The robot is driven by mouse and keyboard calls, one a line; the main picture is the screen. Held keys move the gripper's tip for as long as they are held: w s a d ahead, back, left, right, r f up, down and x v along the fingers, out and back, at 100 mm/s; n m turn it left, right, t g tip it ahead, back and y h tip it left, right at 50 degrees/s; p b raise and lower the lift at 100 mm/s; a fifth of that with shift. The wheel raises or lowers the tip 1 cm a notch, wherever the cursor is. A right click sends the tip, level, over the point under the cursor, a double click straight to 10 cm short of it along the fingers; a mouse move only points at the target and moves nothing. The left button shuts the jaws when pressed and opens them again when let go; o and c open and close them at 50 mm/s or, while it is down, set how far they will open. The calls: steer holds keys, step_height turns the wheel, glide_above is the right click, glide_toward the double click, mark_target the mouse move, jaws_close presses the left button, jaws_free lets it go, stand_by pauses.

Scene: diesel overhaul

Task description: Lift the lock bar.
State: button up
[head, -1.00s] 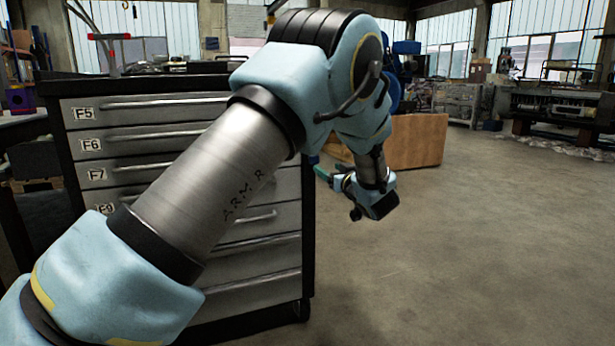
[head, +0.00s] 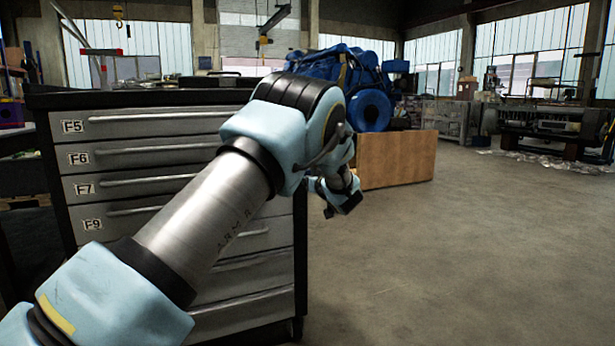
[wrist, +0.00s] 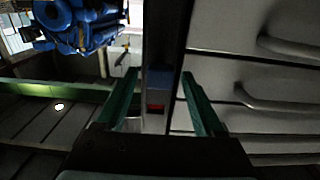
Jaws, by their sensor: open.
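In the wrist view my gripper (wrist: 158,73) is open, with its two green fingers spread apart. Between them in the picture is a narrow upright grey strip, apparently the lock bar (wrist: 155,50), with a blue piece (wrist: 160,78) and a small red part (wrist: 155,108) lower down. I cannot tell how far it is from the fingertips; nothing looks gripped. The grey drawer cabinet (wrist: 270,75) is just right of the strip. In the head view the cabinet (head: 140,160) stands at left, and my arm covers much of its right side.
A blue engine (head: 350,80) stands behind a brown wooden panel (head: 400,160), beyond my arm; it also shows in the wrist view (wrist: 75,22). The concrete floor (head: 470,250) on the right is clear. Drawer handles (head: 155,117) stick out from the cabinet front.

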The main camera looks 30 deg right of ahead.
steer(key=shift+c, duration=0.3)
jaws_close()
stand_by(1.1)
